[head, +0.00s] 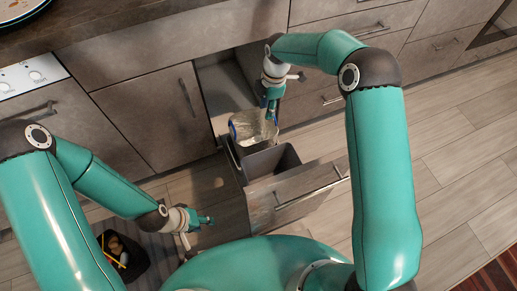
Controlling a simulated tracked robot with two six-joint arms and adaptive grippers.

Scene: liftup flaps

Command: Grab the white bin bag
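A pale, whitish bag-like thing (254,133) with blue at its edge sits in the back part of the pulled-out bin drawer; I take it to be the white bin bag. My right gripper (270,112) points down at it from above, with its fingertips at its upper rim. I cannot tell whether the fingers are closed on it. My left gripper (209,220) is low over the floor, left of the drawer front and apart from the bag. It is too small to tell whether it is open.
A grey bin (272,160) stands in front of the bag, behind the drawer front (293,194) with its bar handle. A dark container (123,256) with several items is at lower left. Closed cabinets surround the opening.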

